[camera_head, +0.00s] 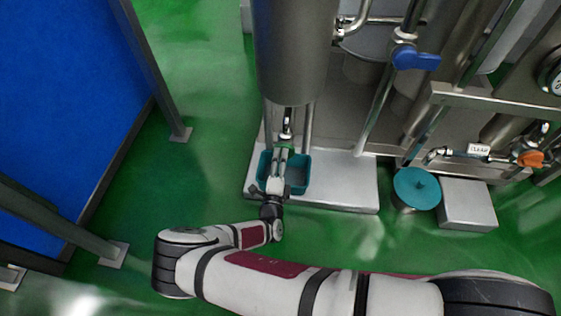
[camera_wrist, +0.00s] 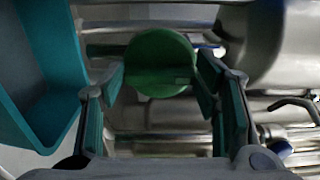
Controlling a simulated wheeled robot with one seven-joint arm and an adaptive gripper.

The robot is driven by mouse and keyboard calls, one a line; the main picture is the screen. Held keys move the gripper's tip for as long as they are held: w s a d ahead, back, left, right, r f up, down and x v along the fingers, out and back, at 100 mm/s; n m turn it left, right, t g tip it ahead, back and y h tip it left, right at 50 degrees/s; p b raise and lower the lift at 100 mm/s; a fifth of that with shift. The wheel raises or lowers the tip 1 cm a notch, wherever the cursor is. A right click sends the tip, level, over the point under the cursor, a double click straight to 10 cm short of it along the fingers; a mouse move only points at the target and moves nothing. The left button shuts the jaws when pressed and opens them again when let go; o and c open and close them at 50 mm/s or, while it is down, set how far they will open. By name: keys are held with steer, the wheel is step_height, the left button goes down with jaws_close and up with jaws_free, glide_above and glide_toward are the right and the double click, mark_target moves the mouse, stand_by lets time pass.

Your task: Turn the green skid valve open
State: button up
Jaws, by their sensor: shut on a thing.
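The green valve handle (camera_wrist: 158,58) shows in the wrist view as a rounded green disc with a darker lower part. My gripper (camera_wrist: 160,84) is shut on it, with one finger at each side. In the head view my gripper (camera_head: 285,148) reaches in under the tall steel vessel (camera_head: 292,55), above the teal bin. There the handle is too small and too covered by the gripper to make out.
The teal bin (camera_head: 299,172) stands on a pale plinth (camera_head: 345,185); its wall (camera_wrist: 60,75) is close at left in the wrist view. A blue-handled valve (camera_head: 415,59), an orange-handled valve (camera_head: 530,159) and a teal-lidded can (camera_head: 417,188) are to the right. Green floor at left is clear.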

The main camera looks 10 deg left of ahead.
stand_by(0.5)
steer(key=o, duration=1.1)
steer(key=shift+o, duration=0.2)
steer(key=s, duration=1.2)
steer(key=shift+a, duration=0.2)
